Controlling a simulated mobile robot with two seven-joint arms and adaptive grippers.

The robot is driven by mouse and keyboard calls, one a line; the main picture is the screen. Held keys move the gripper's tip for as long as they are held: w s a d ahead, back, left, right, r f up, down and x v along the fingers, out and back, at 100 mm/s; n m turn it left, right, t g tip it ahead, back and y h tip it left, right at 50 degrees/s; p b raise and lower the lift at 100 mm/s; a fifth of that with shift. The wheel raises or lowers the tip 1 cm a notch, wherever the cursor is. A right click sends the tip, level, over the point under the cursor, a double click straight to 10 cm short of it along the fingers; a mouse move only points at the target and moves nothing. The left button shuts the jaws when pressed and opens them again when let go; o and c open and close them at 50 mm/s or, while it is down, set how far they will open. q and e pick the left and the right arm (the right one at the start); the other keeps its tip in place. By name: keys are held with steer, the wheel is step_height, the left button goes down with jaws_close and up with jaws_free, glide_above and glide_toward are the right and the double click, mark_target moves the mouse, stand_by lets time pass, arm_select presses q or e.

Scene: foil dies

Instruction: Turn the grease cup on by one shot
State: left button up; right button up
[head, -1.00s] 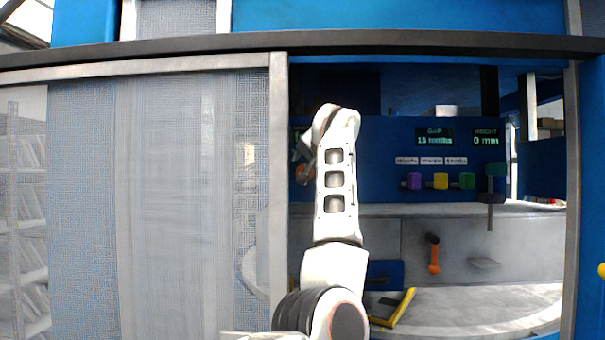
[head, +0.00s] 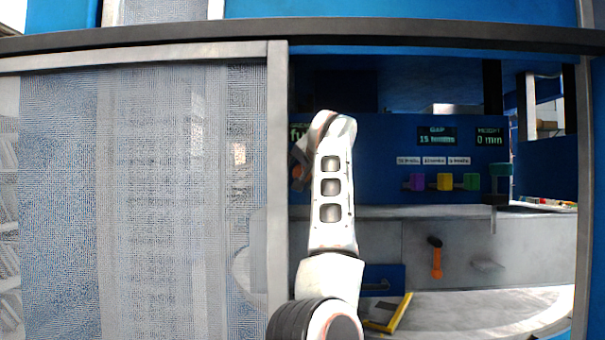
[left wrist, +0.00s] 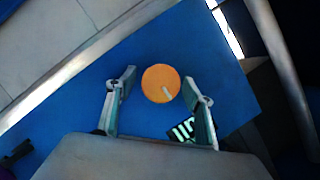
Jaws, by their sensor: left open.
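The grease cup appears as a round orange cap (left wrist: 161,83) with a short pale mark, on a blue panel in the left wrist view. My left gripper (left wrist: 159,86) is open, with one finger on each side of the cap and gaps showing between. Whether the fingers are level with the cap in depth, I cannot tell. In the head view my left gripper (head: 303,163) is at the panel's left part, beside the door frame, and my arm hides most of that area. My right gripper is in neither view.
A mesh door (head: 170,190) and its upright post (head: 277,180) stand close left of my arm. Purple (head: 417,181), yellow (head: 444,181) and green (head: 471,181) blocks sit on the panel to the right.

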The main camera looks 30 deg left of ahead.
arm_select(q)
steer(key=c, duration=1.1)
steer(key=shift+m, duration=0.3)
steer(key=shift+f+m+y, duration=0.1)
steer(key=shift+m+y, duration=0.5)
steer(key=shift+m, duration=0.1)
steer(key=shift+m+y, duration=0.8)
steer(key=shift+m, duration=1)
steer(key=o, duration=1.1)
